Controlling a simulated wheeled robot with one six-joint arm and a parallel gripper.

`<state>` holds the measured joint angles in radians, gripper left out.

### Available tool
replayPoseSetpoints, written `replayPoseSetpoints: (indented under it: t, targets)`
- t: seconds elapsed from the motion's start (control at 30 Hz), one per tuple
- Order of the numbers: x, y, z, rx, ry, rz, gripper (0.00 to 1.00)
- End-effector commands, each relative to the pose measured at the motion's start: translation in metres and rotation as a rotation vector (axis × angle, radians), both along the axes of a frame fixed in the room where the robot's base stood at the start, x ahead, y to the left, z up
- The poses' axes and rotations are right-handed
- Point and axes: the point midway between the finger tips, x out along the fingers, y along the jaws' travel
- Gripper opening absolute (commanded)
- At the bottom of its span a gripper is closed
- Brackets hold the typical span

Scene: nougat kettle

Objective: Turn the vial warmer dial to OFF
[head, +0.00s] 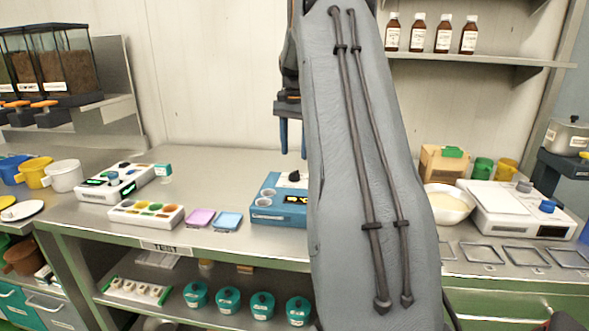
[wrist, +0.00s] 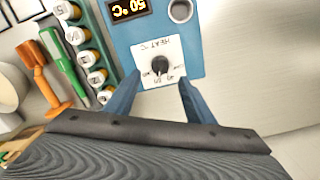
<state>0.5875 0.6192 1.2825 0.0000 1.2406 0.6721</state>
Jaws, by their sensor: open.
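The vial warmer is a blue box (head: 265,211) on the steel bench, partly hidden by my arm in the head view; it also shows in the wrist view (wrist: 202,48). Its black dial (wrist: 160,64) sits on a white plate marked HEAT °C, with small markings too small to read surely. I cannot tell the dial's setting. A lit display (wrist: 129,8) seems to read 50 °C, upside down. My gripper (wrist: 160,80) is open and empty, its two blue fingers on either side of the dial and apart from it. In the head view my gripper (head: 293,150) hangs above the dial (head: 294,176).
In the wrist view, a rack of capped vials (wrist: 88,52), a green tool (wrist: 66,62) and an orange tool (wrist: 43,72) lie left of the warmer. In the head view, purple (head: 200,217) and blue (head: 228,221) trays lie left of it. Bench behind is clear.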

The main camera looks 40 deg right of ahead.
Motion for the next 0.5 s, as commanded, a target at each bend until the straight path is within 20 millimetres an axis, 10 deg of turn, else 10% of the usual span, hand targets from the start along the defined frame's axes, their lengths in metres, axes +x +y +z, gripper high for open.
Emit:
replayPoseSetpoints:
  t: [0.5]
  targets:
    - [-0.001, 0.001, -0.067, 0.001, 0.001, 0.002, 0.49]
